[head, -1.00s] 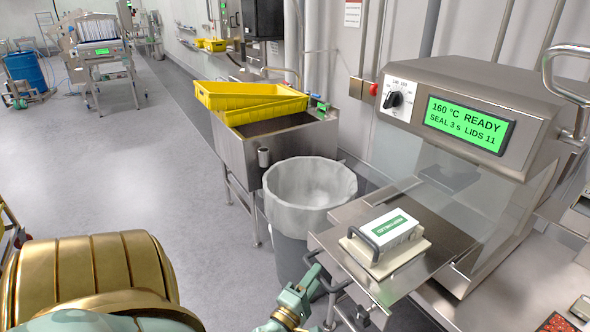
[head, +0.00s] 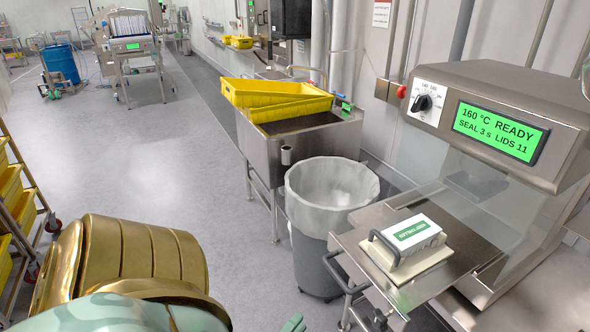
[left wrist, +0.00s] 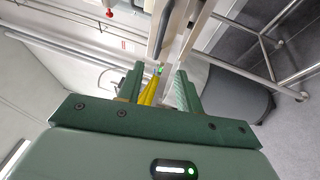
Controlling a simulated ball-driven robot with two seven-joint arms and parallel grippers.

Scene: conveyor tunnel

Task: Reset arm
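The tip of my left gripper (head: 293,324) shows at the bottom edge of the head view, below the bin and left of the sealer's drawer handle. In the left wrist view its two green fingers stand apart, and I see nothing held in the left gripper (left wrist: 158,88). A yellow shape and a grey rail show beyond the gap. My right gripper is in neither view. My own gold and green body parts fill the lower left of the head view.
The sealing machine (head: 500,120) reads 160 °C READY, with a white box (head: 411,236) on its tray (head: 420,290). A lined bin (head: 320,250) and a steel sink (head: 295,150) with yellow crates (head: 275,95) stand beside it. A rack (head: 22,215) stands left. The middle floor is clear.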

